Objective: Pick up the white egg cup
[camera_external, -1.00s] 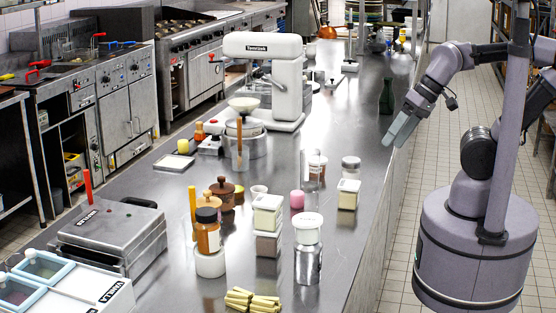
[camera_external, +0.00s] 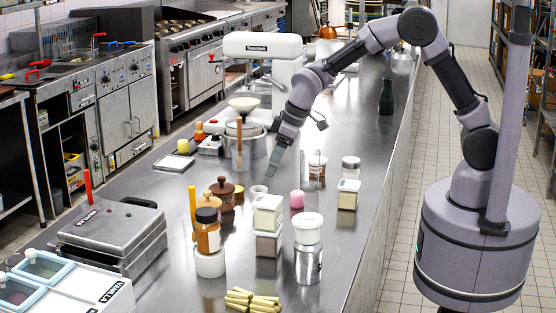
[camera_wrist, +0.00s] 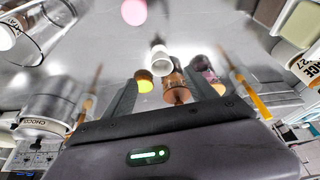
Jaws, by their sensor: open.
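The white egg cup (camera_external: 259,191) is a small white cup standing on the steel counter, between a brown lidded pot and a stack of pale containers. It also shows in the wrist view (camera_wrist: 161,62), just ahead of and between my fingertips. My gripper (camera_external: 275,172) points down over the counter, a little above and behind the egg cup in the external view. In the wrist view my gripper (camera_wrist: 163,77) has its fingers spread apart with nothing held between them.
The brown pot (camera_external: 223,190) and a yellow item (camera_wrist: 144,80) stand close to the cup. A pink cylinder (camera_external: 297,198), stacked pale containers (camera_external: 268,213) and a clear tall glass (camera_external: 303,168) are nearby. The mixer (camera_external: 262,47) stands behind.

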